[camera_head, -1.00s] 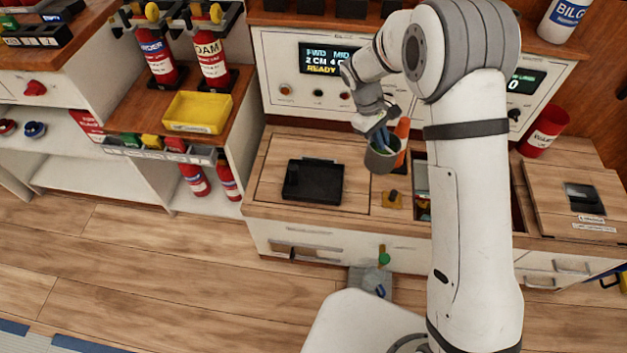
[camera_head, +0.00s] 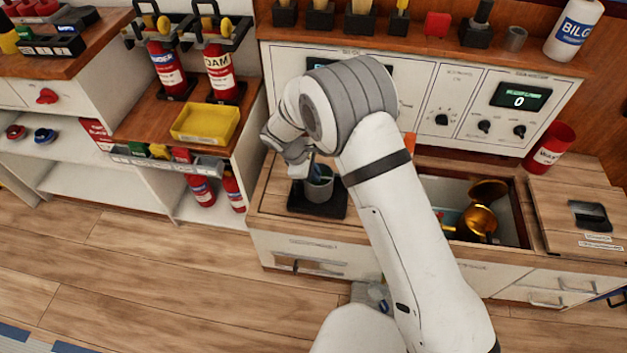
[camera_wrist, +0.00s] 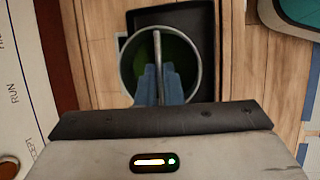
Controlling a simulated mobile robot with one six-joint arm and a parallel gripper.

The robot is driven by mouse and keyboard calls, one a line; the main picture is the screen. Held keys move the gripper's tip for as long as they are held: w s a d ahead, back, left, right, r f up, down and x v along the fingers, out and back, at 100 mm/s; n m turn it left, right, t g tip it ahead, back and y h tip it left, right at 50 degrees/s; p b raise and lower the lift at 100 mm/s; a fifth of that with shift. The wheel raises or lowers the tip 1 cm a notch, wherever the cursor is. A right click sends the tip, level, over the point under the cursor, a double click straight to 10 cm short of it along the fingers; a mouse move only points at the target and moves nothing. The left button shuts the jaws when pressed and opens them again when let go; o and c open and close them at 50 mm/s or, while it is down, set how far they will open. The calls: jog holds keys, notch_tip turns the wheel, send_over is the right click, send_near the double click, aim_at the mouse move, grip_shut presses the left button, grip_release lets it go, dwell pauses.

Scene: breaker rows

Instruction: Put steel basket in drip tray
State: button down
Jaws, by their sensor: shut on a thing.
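The steel basket (camera_head: 319,188) is a small grey cup-like pail with a handle across its top and a green inside. It also shows in the wrist view (camera_wrist: 122,62), round and seen from above. The drip tray (camera_head: 334,208) is black and lies on the wooden counter; in the wrist view its dark surface (camera_wrist: 202,22) shows around the basket. My gripper (camera_wrist: 157,82) is shut on the basket's handle with its blue fingers.
An open counter bin (camera_head: 450,190) with a brass-coloured pot (camera_head: 477,222) lies to the right. A yellow tray (camera_head: 205,123) and fire extinguishers (camera_head: 220,65) stand to the left.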

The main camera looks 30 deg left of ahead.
jog(key=shift+f+b, duration=0.3)
jog(key=shift+f, duration=1.3)
jog(key=c, duration=1.6)
grip_release()
jog(key=p+v, duration=0.2)
jog(key=v, duration=1)
jog(key=shift+r, duration=0.1)
